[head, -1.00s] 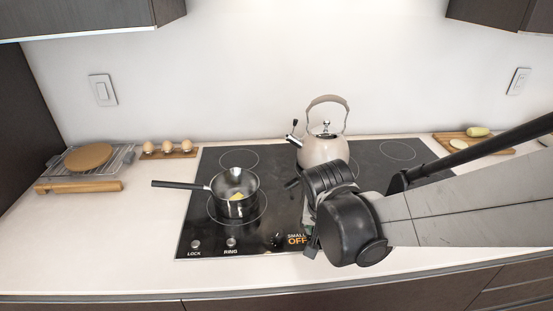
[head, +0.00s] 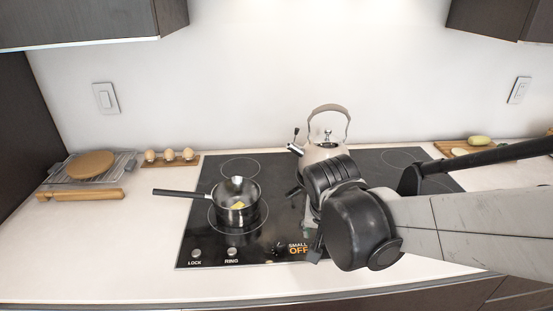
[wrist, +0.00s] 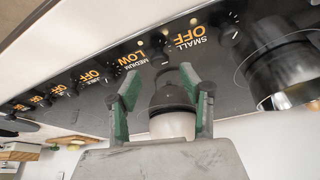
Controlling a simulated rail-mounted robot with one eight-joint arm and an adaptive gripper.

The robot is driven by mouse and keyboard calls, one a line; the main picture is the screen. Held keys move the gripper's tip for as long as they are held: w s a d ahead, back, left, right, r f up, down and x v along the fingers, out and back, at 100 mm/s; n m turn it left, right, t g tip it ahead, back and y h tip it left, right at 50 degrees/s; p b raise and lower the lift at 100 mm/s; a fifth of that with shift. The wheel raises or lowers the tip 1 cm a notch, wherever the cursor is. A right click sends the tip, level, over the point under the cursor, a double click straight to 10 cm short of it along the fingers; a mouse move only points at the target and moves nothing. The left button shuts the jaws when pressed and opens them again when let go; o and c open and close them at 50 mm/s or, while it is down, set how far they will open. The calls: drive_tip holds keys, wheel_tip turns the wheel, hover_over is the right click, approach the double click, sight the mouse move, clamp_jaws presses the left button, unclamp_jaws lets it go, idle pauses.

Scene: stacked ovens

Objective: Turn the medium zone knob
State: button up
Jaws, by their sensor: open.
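The medium zone knob (wrist: 160,58) is a small dark knob on the black control strip in the wrist view. Its label reads LOW, with the text upside down. My gripper (wrist: 160,88) is open, with its two green-padded fingers spread just below the knob in that view and apart from it. A dark rounded shape with a pale part shows between the fingers; I cannot tell what it is. In the head view my wrist hides the medium knob and most of my gripper (head: 314,250).
The small zone knob (wrist: 231,34) is beside the medium one, its label reading OFF. A saucepan (head: 236,208) stands on the left of the cooktop (head: 285,185). A cream kettle (head: 318,152) stands behind my wrist. More knobs line the strip.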

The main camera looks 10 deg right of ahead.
drive_tip(key=v, duration=0.7)
drive_tip(key=shift+s+r, duration=0.2)
drive_tip(key=shift+r, duration=0.1)
drive_tip(key=s+d+r+n+t+y, duration=0.1)
drive_tip(key=s+n+t, duration=0.2)
drive_tip(key=s, duration=0.3)
drive_tip(key=shift+d+n+y, duration=0.3)
drive_tip(key=shift+d+n, duration=0.05)
drive_tip(key=shift+n, duration=0.25)
